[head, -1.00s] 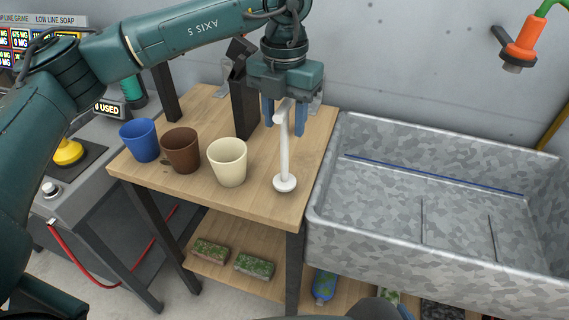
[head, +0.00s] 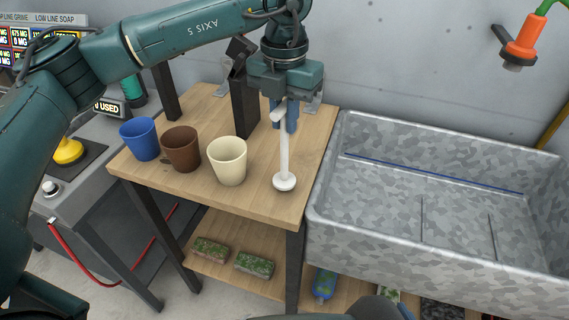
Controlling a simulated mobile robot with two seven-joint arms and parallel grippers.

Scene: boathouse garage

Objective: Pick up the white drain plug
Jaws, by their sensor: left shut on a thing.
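The white drain plug (head: 284,160) stands upright on the wooden table, with a round base, a long stem and a short crossbar at its top. My left gripper (head: 285,118) points down over it from above. Its blue fingers are shut on the upper stem, just below or at the crossbar, and partly hide it. The plug's base appears to rest on the tabletop; I cannot tell whether there is a small gap. My right gripper is not in view.
A blue cup (head: 140,139), a brown cup (head: 182,149) and a cream cup (head: 228,161) stand in a row left of the plug. A grey metal sink (head: 430,220) adjoins the table (head: 255,205) on the right. A dark post (head: 243,100) rises behind.

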